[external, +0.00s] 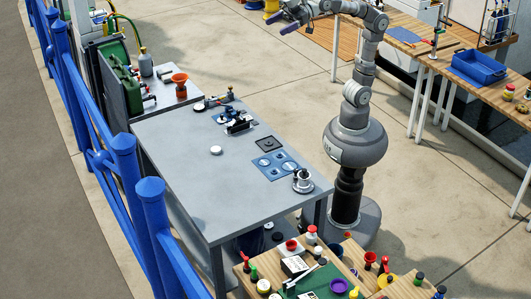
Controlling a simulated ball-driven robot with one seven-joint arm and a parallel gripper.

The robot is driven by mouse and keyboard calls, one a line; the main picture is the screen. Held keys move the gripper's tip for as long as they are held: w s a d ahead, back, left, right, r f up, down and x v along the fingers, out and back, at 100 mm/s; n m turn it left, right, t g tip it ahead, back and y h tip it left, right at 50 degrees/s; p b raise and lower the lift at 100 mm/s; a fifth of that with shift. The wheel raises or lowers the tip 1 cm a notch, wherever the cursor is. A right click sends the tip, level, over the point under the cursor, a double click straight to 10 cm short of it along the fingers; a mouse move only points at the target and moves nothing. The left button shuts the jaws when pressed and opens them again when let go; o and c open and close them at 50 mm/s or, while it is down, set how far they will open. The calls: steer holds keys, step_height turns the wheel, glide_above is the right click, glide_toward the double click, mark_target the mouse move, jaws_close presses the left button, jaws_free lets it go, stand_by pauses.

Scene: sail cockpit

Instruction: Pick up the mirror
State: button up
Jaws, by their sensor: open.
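I cannot tell for certain which thing is the mirror at this size. A small pale round piece (215,150) lies alone near the middle of the grey table (190,187); its surface detail is too small to read. A dark square plate (265,145) and a blue panel with round pale parts (273,166) lie near the table's right edge. My gripper (279,22) is open, with dark purplish fingers, at the top of the view. It is high up, well apart from the table and the things on it, and nothing shows between its fingers.
A blue and black device (238,125) and a silver round fitting (302,180) stand on the table. A blue fence (125,165) runs along its left. A cluttered wooden table (232,292) stands in front. A bench with a blue tray (479,68) is at right.

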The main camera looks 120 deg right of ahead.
steer(key=shift+t, duration=0.4)
steer(key=s+r, duration=0.1)
steer(key=s+a+r, duration=0.1)
steer(key=s, duration=0.1)
steer(key=shift+r, duration=0.35)
steer(key=c, duration=0.3)
steer(key=shift+w, duration=0.1)
steer(key=shift+c, duration=0.2)
steer(key=shift+w+f, duration=0.1)
steer(key=w+d+f+m+g+h, duration=0.1)
steer(key=w+d+f+g, duration=0.25)
steer(key=w+f, duration=0.7)
steer(key=m+g, duration=0.3)
steer(key=g, duration=0.5)
glide_above(216, 149)
steer(key=s, duration=0.4)
steer(key=f, duration=5.2)
steer(key=shift+w+a, duration=0.25)
steer(key=shift+t, duration=0.25)
steer(key=b+x, duration=0.3)
steer(key=x, duration=0.4)
steer(key=shift+w+r, duration=0.1)
